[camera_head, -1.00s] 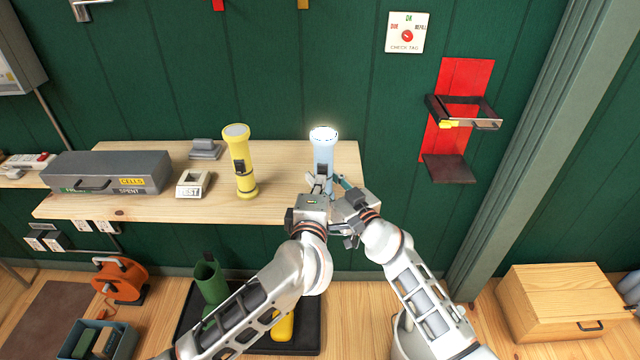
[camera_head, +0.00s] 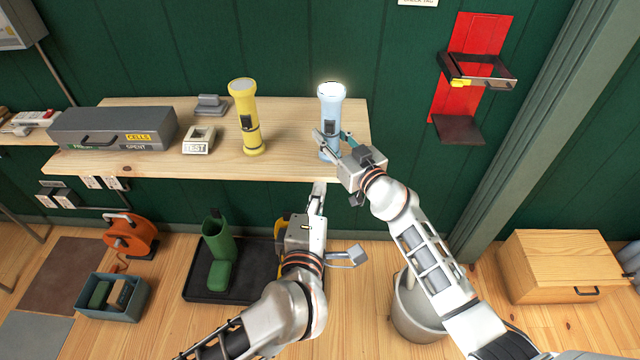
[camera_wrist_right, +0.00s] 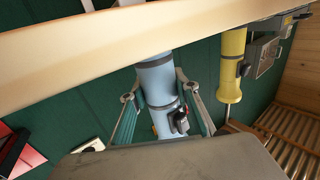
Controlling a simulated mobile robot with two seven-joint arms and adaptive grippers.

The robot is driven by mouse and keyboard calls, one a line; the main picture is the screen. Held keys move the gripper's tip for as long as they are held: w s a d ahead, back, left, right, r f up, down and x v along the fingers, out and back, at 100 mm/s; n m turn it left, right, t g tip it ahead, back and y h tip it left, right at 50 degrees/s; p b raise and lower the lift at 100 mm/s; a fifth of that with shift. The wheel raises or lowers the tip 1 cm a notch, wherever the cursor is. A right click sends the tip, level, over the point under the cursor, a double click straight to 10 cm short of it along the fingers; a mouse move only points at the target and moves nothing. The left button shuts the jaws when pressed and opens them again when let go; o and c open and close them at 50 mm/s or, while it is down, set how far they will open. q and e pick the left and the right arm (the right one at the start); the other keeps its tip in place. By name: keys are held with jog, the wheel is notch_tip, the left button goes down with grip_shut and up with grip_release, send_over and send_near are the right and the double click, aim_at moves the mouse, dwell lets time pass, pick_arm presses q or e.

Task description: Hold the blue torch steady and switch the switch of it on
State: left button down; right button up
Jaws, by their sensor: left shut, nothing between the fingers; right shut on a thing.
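The blue torch (camera_head: 331,106) stands upright on the wooden shelf, and its top lens (camera_head: 331,88) glows white. Its dark switch (camera_head: 330,124) is on the front of the body. My right gripper (camera_head: 333,143) is shut around the torch's lower body. In the right wrist view the blue torch (camera_wrist_right: 157,84) sits between the two fingers, with the switch (camera_wrist_right: 181,122) on its side. My left gripper (camera_head: 319,188) is shut and empty, just below the shelf's front edge and apart from the torch.
The shelf (camera_head: 290,168) also bears a yellow torch (camera_head: 244,118), a TEST block (camera_head: 198,140) and a grey cells case (camera_head: 112,128). A red wall bracket (camera_head: 476,62) is at right. A pale bin (camera_head: 418,318) and black tray (camera_head: 250,270) stand on the floor below.

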jog(key=o, duration=1.3)
jog(key=shift+s, duration=0.1)
